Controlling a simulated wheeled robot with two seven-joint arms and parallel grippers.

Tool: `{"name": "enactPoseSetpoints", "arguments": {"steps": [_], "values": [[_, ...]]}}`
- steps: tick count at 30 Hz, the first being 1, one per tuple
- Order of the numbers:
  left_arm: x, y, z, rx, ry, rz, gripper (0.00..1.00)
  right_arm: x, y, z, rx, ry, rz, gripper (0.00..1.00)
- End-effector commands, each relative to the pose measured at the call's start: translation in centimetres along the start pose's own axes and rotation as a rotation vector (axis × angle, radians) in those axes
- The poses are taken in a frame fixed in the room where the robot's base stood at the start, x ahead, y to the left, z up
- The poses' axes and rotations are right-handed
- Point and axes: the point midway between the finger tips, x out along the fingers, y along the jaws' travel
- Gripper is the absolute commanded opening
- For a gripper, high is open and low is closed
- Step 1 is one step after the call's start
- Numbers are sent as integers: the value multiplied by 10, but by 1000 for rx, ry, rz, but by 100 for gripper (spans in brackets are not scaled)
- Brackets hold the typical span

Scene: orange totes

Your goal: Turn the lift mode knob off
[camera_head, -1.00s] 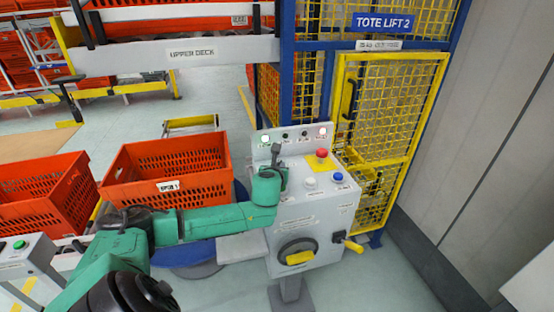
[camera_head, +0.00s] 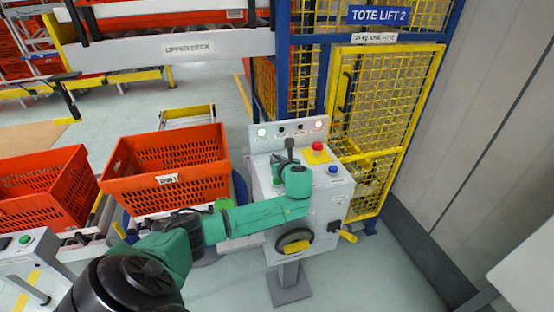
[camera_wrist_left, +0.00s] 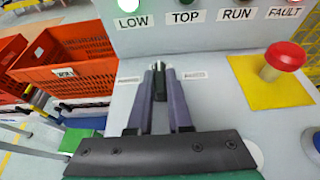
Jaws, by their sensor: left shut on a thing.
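The grey control console (camera_head: 330,190) stands in front of the yellow mesh cage. My left gripper (camera_head: 289,148) reaches over its sloped top. In the left wrist view the fingers (camera_wrist_left: 158,75) are shut on a small dark knob (camera_wrist_left: 159,82), between two small labels too blurred to read. I take it as the lift mode knob; its pointer direction is mostly hidden by the fingers. Behind it is a lamp strip marked LOW, TOP, RUN and FAULT; the LOW lamp (camera_wrist_left: 129,4) and FAULT lamp (camera_wrist_left: 291,2) are lit. My right gripper is not in view.
A red mushroom button (camera_wrist_left: 283,58) on a yellow plate and a blue button (camera_head: 332,169) are right of the knob. A yellow-handled rotary switch (camera_head: 296,246) is on the console front. Orange totes (camera_head: 170,165) stand to the left.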

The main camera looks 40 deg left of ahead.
Motion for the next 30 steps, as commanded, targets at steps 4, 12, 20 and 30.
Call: {"name": "enactPoseSetpoints", "arguments": {"steps": [4, 12, 20, 30], "values": [[0, 0, 0, 0, -1, 0, 0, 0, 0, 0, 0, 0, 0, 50], [0, 1, 0, 0, 0, 0, 48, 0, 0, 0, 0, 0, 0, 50], [-7, 0, -1, 0, 0, -2, 48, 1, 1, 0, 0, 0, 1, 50], [-87, -1, -3, -2, 2, -7, 48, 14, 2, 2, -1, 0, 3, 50]]}}
